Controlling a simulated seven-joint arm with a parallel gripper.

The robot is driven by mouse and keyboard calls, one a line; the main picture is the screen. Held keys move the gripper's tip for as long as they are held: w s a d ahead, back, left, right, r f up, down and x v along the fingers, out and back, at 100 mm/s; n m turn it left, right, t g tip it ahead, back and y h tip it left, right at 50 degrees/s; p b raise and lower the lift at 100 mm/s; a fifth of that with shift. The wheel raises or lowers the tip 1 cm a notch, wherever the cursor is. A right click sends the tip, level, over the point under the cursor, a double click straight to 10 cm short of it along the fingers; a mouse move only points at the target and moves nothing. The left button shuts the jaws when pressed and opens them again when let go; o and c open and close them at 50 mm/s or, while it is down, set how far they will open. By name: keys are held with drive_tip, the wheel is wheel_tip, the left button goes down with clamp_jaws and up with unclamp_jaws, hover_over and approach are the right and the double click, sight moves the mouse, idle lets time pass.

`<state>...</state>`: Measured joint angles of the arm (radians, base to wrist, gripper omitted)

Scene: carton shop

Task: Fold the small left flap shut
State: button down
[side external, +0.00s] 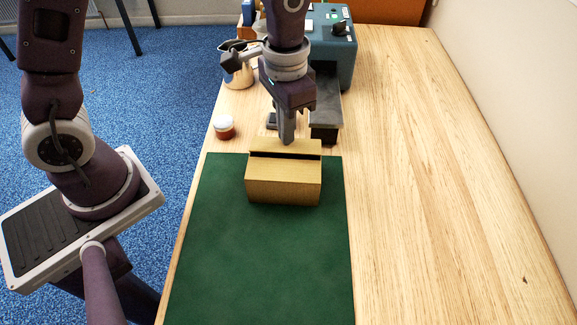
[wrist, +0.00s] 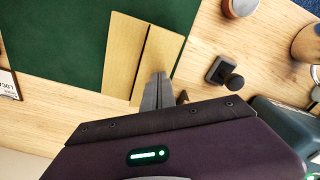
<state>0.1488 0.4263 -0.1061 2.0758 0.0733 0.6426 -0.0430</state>
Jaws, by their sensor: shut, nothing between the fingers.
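The tan carton (side external: 283,188) stands at the far end of the green mat (side external: 262,255). A dark gap runs across its top, between the near panel and a far panel (side external: 300,146). In the wrist view the carton shows as two tan panels, a left one (wrist: 124,50) and a right one (wrist: 161,55), split by that gap. I cannot tell which panel is the small left flap. My gripper (side external: 288,142) is shut and empty, pointing down at the carton's far edge. In the wrist view its fingertips (wrist: 159,77) overlap the right panel's end; contact is unclear.
A dark block (side external: 325,118) and a blue-grey machine (side external: 333,50) stand behind the carton.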

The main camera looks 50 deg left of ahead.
drive_tip(key=shift+s+d+f, duration=0.2)
drive_tip(key=shift+s, duration=0.05)
drive_tip(key=shift+r, duration=3.55)
drive_tip(key=s+a+r+n+t, duration=0.1)
drive_tip(key=s+a+r, duration=0.3)
drive_tip(key=s, duration=0.4)
drive_tip(key=s+a+r+n+t, duration=0.2)
drive_tip(key=s+a+r+t, duration=0.1)
drive_tip(key=s, duration=0.4)
wheel_tip(320, 180, up, 2)
drive_tip(key=shift+s+a+r+t, duration=0.1)
drive_tip(key=shift+s+a+t, duration=0.3)
drive_tip(key=shift+t, duration=0.4)
